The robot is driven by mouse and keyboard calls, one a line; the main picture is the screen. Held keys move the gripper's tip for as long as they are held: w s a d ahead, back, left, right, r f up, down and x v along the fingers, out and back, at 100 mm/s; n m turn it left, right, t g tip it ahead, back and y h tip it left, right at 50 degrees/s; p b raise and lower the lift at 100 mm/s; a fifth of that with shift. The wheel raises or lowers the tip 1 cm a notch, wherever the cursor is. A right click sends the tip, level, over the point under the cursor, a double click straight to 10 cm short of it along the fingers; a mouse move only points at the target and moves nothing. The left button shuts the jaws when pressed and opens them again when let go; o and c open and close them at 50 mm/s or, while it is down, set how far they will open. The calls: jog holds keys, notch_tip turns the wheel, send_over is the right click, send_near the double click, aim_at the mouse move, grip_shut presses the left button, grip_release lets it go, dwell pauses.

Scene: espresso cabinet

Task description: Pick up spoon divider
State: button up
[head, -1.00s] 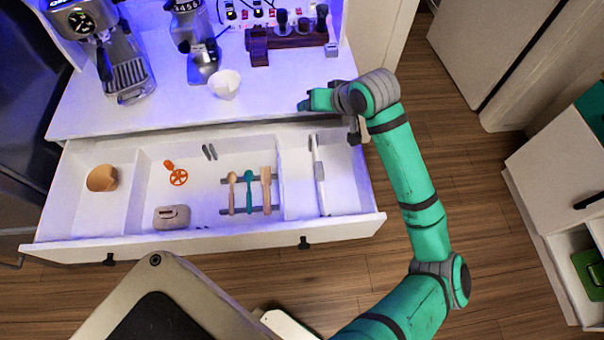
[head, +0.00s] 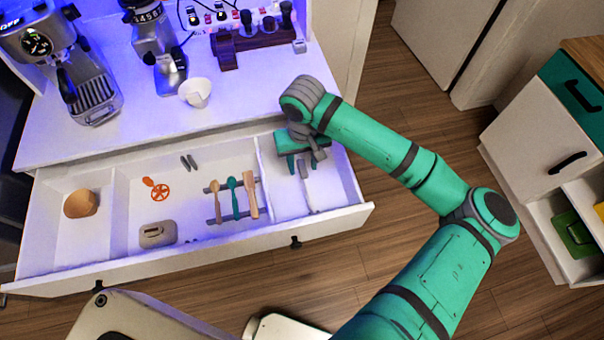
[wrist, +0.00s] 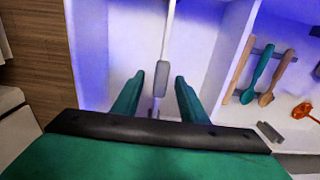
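The right drawer compartment holds a thin white divider strip (head: 307,178) with a grey end piece, which I take to be the spoon divider. Part of it is hidden by my gripper in the head view. My gripper (head: 302,163) points down over this compartment, above the strip. In the wrist view my gripper (wrist: 158,82) is open, with its two teal fingers apart. The white strip (wrist: 169,35) and its grey piece appear between the fingers, apart from both. I cannot tell how far below the fingertips they lie.
Wooden spoons and a teal spoon (head: 234,197) lie on grey holders in the middle compartment, beyond a drawer wall. An orange tool (head: 158,189) and a grey box (head: 157,234) lie there too. The countertop (head: 140,130) overhangs the drawer's back; a white cup (head: 195,92) stands on it.

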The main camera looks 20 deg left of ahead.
jog(key=shift+s+f, duration=0.1)
jog(key=shift+f, duration=2.65)
grip_shut()
